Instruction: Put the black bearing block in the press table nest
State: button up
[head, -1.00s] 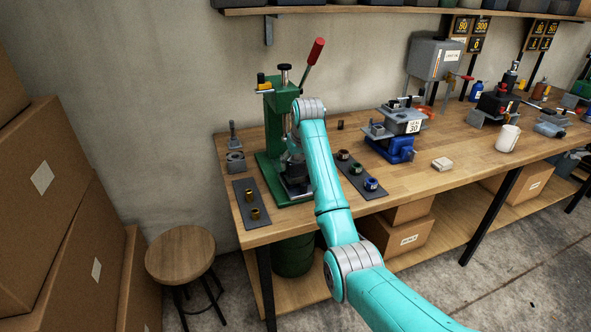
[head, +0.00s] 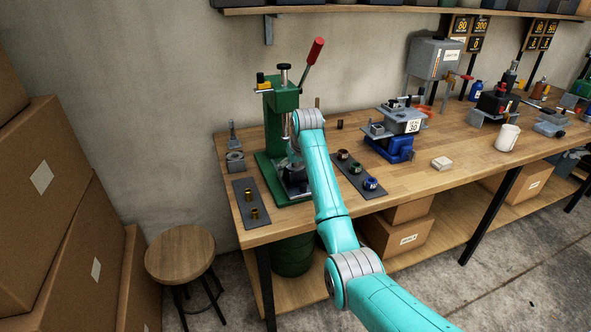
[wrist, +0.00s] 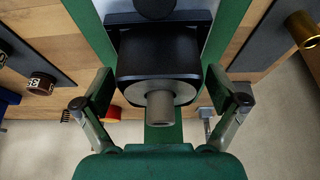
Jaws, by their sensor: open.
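The black bearing block (wrist: 160,58) sits in the middle of the wrist view, in line with the press. In the head view a dark shape (head: 296,187) shows low on the green arbor press (head: 283,105), partly behind my arm. My gripper (wrist: 160,96) is open, with one finger on each side of the block's near end and a gap at both sides. A grey stepped cylinder (wrist: 160,108) stands in front of the block. The nest itself is hidden, so I cannot tell how the block sits in it.
A dark strip with brass bushings (head: 252,203) lies left of the press. Another strip with coloured rings (head: 358,175) lies to the right. A blue vise (head: 391,148) stands further right. The red press lever (head: 313,65) rises above.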

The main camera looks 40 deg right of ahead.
jog(key=v, duration=1.2)
jog(key=shift+s+r, duration=0.1)
jog(key=shift+s, duration=0.05)
dwell(0.3)
